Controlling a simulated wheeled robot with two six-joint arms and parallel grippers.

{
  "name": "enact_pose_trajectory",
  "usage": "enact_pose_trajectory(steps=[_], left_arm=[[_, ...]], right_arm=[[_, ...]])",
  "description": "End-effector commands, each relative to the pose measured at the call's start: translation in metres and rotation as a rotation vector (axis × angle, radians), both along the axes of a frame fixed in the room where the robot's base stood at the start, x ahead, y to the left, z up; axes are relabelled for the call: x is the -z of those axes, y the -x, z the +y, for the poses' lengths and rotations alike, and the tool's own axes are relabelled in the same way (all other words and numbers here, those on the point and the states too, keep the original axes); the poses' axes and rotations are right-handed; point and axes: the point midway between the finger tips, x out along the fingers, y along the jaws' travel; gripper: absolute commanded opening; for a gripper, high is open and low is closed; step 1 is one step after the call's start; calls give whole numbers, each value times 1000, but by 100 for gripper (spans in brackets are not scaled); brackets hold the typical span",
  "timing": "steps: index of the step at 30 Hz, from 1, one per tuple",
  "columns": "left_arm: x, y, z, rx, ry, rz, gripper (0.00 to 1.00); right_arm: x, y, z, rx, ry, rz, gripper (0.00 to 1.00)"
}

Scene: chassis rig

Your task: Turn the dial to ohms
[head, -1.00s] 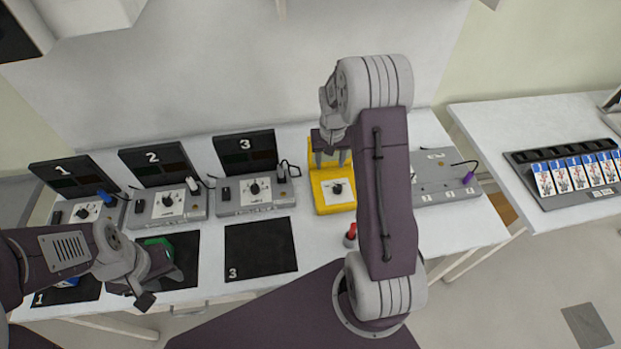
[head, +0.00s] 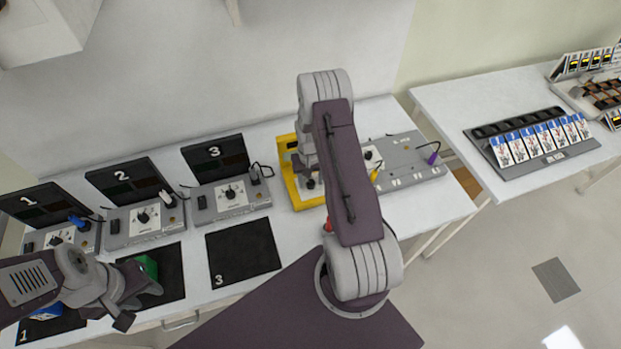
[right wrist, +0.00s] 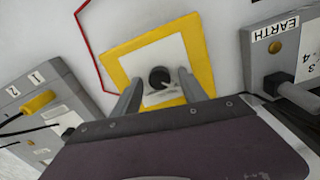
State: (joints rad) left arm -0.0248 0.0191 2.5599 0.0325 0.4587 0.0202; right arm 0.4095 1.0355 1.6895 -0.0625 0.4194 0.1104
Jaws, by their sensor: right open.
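The yellow-framed meter (head: 287,179) stands on the bench in the head view, partly hidden by my right arm. In the right wrist view its yellow frame (right wrist: 197,42) surrounds a white face with a round dark dial (right wrist: 159,77). A light pointer mark shows on the dial; its lettering is not readable. My right gripper (right wrist: 160,78) is open, its two fingers on either side of the dial with gaps visible. In the head view the right gripper (head: 304,175) is over the meter. My left gripper (head: 140,302) looks open and empty, near a green object (head: 148,265) on mat 2.
Several grey test stations stand left, including station 3 (head: 230,195) with a black mat (head: 243,252) before it. A grey panel (head: 408,160) with a purple plug is right of the meter. The wrist view shows a grey EARTH box (right wrist: 285,50) and a red wire (right wrist: 84,45).

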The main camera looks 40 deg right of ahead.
Motion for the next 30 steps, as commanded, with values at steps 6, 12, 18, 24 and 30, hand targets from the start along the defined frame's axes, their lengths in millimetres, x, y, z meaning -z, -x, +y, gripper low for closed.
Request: enact_pose_trajectory(steps=[6, 12, 18, 24, 30], left_arm=[[0, 0, 0, 0, 0, 0, 36], [0, 0, 0, 0, 0, 0, 36], [1, 0, 0, 0, 0, 0, 36], [5, 0, 0, 0, 0, 0, 36], [14, 0, 0, 0, 0, 0, 36]], right_arm=[[1, 0, 0, 0, 0, -1, 50], [1, 0, 0, 0, 0, -1, 0], [1, -1, 0, 8, 1, -1, 0], [1, -1, -1, 74, 1, -3, 0], [2, -1, -1, 220, 1, -3, 0]])
